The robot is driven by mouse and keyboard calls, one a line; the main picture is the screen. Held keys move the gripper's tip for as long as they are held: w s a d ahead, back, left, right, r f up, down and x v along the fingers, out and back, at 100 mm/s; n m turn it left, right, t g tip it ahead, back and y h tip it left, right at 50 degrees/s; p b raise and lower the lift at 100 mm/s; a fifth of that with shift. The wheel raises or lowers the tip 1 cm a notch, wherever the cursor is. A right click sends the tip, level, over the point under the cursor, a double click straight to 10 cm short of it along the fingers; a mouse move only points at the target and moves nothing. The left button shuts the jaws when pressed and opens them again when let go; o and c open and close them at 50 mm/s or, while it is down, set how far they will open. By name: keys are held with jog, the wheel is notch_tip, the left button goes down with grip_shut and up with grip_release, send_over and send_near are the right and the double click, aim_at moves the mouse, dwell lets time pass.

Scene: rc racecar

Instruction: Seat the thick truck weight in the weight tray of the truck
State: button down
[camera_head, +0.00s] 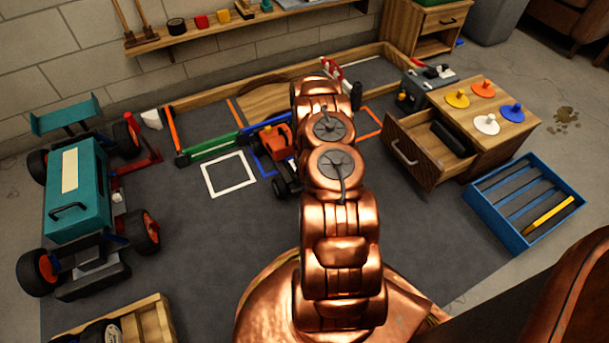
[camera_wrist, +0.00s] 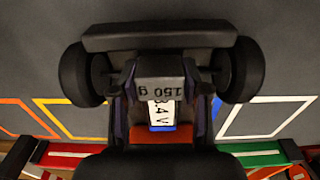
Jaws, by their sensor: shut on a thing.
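The orange truck (camera_head: 277,142) stands on the dark mat, left of my copper arm, which covers part of it. In the wrist view the truck's black bumper (camera_wrist: 160,36) and two dark wheels lie at the top. A dark grey weight (camera_wrist: 158,68) marked "150 g" sits between the slim fingers of my gripper (camera_wrist: 160,98), over the truck's rear. My gripper is shut on it. The weight hides the weight tray, so I cannot tell whether it touches it. My gripper is hidden behind my arm in the head view.
A large teal car (camera_head: 80,195) stands at the left. A wooden cabinet with an open drawer (camera_head: 430,148) and a blue slotted tray (camera_head: 500,222) stand at the right. A green barrier (camera_head: 212,148) is near the truck. The mat around the white square (camera_head: 228,190) is clear.

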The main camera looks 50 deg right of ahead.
jog(key=shift+f, duration=0.75)
jog(key=shift+c, duration=2.4)
grip_release()
jog(key=shift+r, duration=0.1)
jog(key=shift+s+a+r, duration=0.1)
jog(key=shift+s+r, duration=0.05)
jog(key=shift+r, duration=5.8)
